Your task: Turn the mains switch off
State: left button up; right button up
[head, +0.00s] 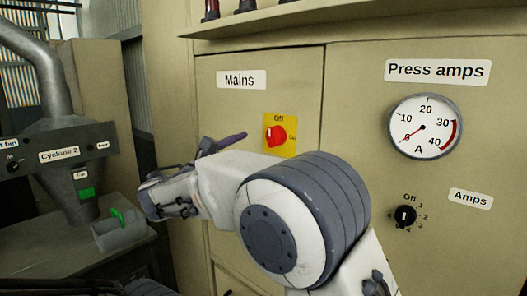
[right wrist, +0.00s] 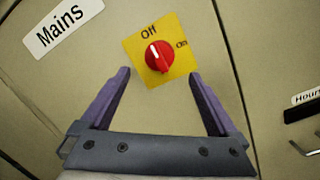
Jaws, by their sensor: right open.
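The mains switch is a red knob (head: 276,136) on a yellow plate marked Off and On, below the Mains label on the beige cabinet. In the right wrist view the knob (right wrist: 160,62) has a white mark that points up-left, toward Off. My right gripper (right wrist: 159,74) is open and empty. Its two purple fingers lie to either side below the knob in that view, and no contact shows. In the head view one purple finger of the right gripper (head: 240,137) shows left of the plate; the other is hidden. My left gripper is not in view.
A Mains label (head: 241,80) is above the switch. Right of it are a press amps dial (head: 424,127) and a black amps selector (head: 405,216). A shelf (head: 300,16) juts out above. A Cyclone 2 unit (head: 62,140) and a grey bin (head: 122,236) stand at left.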

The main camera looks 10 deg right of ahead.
jog(key=shift+v, duration=1.5)
jog(key=s+d+f+m+g+y, duration=0.1)
jog(key=s+d+f+g+y, duration=0.2)
jog(key=s+f, duration=0.35)
jog(key=s+d+f+m+g+y, duration=0.2)
jog(key=s+d+f+g+y, duration=0.15)
jog(key=f, duration=0.55)
jog(key=s+a+f+m+g+y, duration=0.3)
jog(key=s+f, duration=0.3)
jog(key=s, duration=0.6)
jog(key=s+a+f+m+g+y, duration=0.3)
jog(key=s+f+m+y, duration=0.3)
jog(key=s, duration=0.6)
jog(key=shift+s+f, duration=0.2)
jog(key=shift+f, duration=0.2)
